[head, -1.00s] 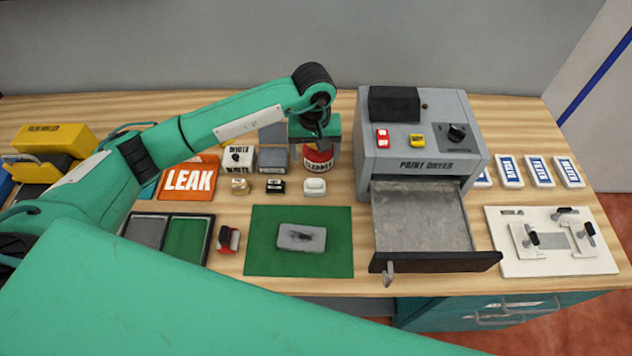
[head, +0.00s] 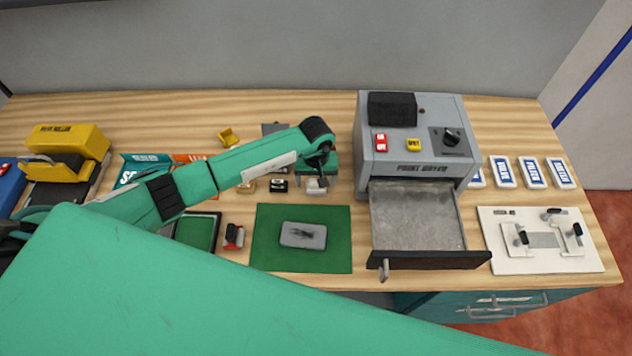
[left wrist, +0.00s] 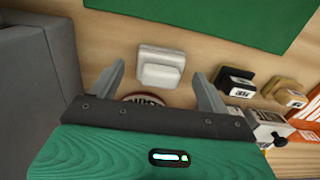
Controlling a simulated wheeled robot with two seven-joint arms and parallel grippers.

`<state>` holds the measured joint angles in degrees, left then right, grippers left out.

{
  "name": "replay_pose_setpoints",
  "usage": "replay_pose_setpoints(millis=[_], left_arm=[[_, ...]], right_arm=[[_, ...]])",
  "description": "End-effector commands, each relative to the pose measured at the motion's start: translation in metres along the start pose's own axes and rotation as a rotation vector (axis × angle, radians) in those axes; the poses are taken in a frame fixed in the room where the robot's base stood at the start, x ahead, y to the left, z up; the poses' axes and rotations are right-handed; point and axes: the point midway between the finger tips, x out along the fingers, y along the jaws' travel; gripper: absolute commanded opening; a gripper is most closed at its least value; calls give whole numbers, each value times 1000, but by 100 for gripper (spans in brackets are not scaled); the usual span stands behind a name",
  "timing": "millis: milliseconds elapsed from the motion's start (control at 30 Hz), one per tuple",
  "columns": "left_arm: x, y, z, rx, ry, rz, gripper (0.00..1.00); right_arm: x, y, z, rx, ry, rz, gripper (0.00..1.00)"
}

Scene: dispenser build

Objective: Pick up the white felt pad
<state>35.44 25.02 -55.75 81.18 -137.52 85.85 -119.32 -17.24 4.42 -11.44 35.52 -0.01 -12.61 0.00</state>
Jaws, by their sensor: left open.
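The white felt pad (head: 316,188) is a small white block on the wooden bench, behind the green mat and left of the grey paint dryer. In the left wrist view the pad (left wrist: 161,66) lies between and slightly beyond the two fingertips. My left gripper (head: 319,178) is over the pad and hides part of it in the head view. In the left wrist view its two fingers (left wrist: 158,74) are spread, with nothing between them touching. I cannot tell the exact height above the pad. My right gripper is not in view.
The paint dryer (head: 411,148) stands close right, its drawer (head: 417,218) open. A small black-topped stamp (head: 278,186) sits just left of the pad. A red-and-white cleaner container (left wrist: 145,99) is under the gripper. The green mat (head: 272,250) bears a grey plate (head: 303,235).

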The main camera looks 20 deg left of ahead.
Motion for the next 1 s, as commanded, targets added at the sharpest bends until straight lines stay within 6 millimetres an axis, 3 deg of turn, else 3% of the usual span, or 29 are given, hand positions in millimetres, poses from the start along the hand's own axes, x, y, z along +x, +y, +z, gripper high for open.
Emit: replay_pose_setpoints(millis=[367,600,1000], left_arm=[[10,0,0,1,1,0,76],[10,0,0,0,1,0,30],[5,0,0,1,2,0,30]], right_arm=[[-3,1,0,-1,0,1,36],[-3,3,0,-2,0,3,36],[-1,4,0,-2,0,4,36]])
